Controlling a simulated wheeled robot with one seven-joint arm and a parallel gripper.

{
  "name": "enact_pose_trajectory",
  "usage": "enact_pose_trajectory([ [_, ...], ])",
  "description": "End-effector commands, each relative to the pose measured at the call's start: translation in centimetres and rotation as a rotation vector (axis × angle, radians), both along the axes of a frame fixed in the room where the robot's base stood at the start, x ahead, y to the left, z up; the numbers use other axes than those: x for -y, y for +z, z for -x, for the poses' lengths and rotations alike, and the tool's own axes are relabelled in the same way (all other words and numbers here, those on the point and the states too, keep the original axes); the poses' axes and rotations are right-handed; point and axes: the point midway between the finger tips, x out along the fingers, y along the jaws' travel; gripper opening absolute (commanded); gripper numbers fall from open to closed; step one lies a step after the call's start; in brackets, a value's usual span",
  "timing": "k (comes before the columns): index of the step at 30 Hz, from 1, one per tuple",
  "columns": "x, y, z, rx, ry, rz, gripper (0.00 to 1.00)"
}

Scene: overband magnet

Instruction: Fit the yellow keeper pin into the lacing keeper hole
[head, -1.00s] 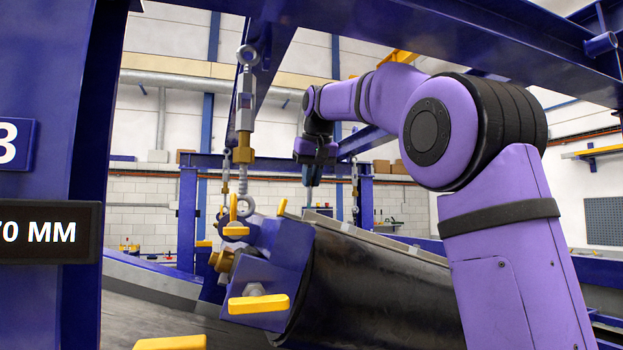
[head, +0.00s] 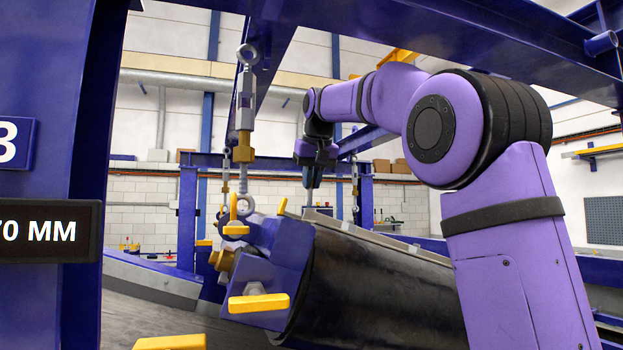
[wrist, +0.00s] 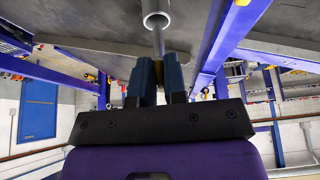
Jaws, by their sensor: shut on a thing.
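My gripper (head: 312,184) hangs fingers-down above the far part of the magnet body (head: 375,270) in the head view. In the wrist view the blue fingers of my gripper (wrist: 160,78) are shut on the keeper pin (wrist: 159,70). A dull yellow-brown part of the pin shows between the fingers, and a grey shank runs out beyond them. The shank ends at or just by the rim of a grey round socket (wrist: 146,20) with a dark bore, probably the keeper hole. I cannot tell whether the tip is inside it. The pin is not clear in the head view.
A turnbuckle hanger (head: 245,110) joins an eye on the magnet's near end. Yellow handles (head: 258,303) stick out there. Blue frame beams (head: 500,40) run overhead, and a blue post (head: 75,120) stands at the left. A dark belt (head: 150,320) lies below.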

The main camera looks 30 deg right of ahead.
Motion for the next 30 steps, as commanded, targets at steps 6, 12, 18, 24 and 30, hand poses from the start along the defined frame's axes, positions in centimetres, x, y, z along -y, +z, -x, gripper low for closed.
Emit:
enact_pose_trajectory([
  [6,0.0,-0.5,0.0,0.000,0.000,0.000,0.00],
  [12,0.0,-0.9,0.0,0.000,0.000,0.000,0.00],
  [18,0.0,-1.4,0.0,0.000,0.000,0.000,0.00],
  [24,0.0,-1.8,0.0,0.001,0.001,0.000,0.00],
  [30,0.0,-2.2,0.0,-0.001,0.000,-0.001,0.00],
])
